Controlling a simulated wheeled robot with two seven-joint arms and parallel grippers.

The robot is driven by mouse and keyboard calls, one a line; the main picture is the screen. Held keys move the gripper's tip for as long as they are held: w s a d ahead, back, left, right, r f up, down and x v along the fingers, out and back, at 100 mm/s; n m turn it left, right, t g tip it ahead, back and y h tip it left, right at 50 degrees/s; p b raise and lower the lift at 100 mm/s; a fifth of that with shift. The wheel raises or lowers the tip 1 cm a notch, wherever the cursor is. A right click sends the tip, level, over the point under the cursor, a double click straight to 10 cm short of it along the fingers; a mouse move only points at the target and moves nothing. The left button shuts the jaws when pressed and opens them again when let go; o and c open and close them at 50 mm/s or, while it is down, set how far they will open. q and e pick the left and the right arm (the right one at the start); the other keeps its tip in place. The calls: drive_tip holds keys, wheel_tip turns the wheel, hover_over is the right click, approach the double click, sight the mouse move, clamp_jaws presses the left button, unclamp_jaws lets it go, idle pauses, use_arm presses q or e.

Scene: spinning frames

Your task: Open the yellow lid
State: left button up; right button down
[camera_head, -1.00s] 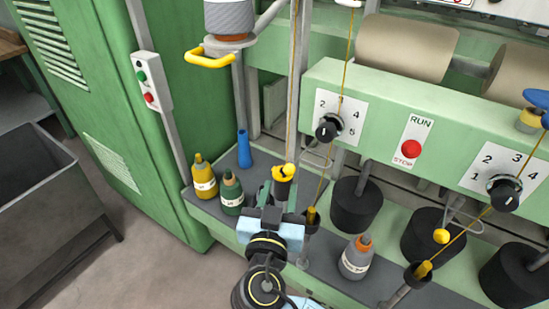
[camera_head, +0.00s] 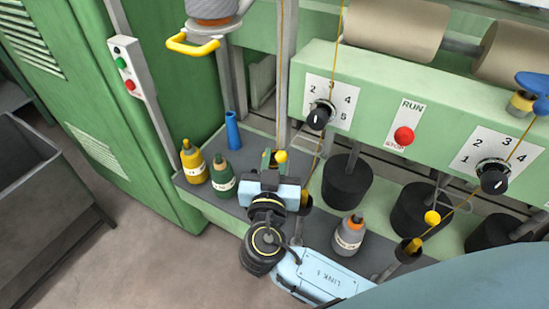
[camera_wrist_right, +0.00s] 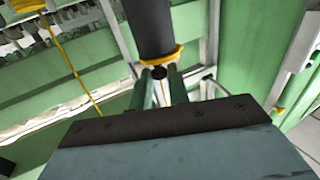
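In the head view, a small round yellow piece (camera_head: 281,156) shows just beyond my right gripper (camera_head: 271,160), which stands over the grey shelf. I cannot tell whether this is the yellow lid or a guide ball, because the gripper hides what lies below it. In the right wrist view, a dark cylinder (camera_wrist_right: 150,25) with a yellow rim (camera_wrist_right: 176,52) lies just beyond the tips of my right gripper (camera_wrist_right: 162,80). Its two green fingers are apart with a gap between them. I cannot tell whether they touch the rim. My left gripper is not in view.
A yellow bottle (camera_head: 194,164), a green bottle (camera_head: 222,178) and a blue tube (camera_head: 232,131) stand left of the gripper. A grey bottle (camera_head: 349,235) and black weights (camera_head: 347,182) are to the right. A knob panel (camera_head: 365,105) overhangs behind. Thin yarn runs close by.

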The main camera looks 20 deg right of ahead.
drive_tip(key=shift+w+a+r+n+g+p, duration=0.1)
drive_tip(key=shift+r+n+g+p, duration=0.25)
drive_tip(key=shift+n+p, duration=0.4)
drive_tip(key=shift+w+a+r+n+y+p, duration=0.1)
drive_tip(key=shift+w+r+n+y+p, duration=0.15)
drive_tip(key=shift+n+p, duration=0.25)
drive_tip(key=shift+f, duration=0.1)
drive_tip(key=c, duration=1.4)
unclamp_jaws()
drive_tip(key=shift+s, duration=0.15)
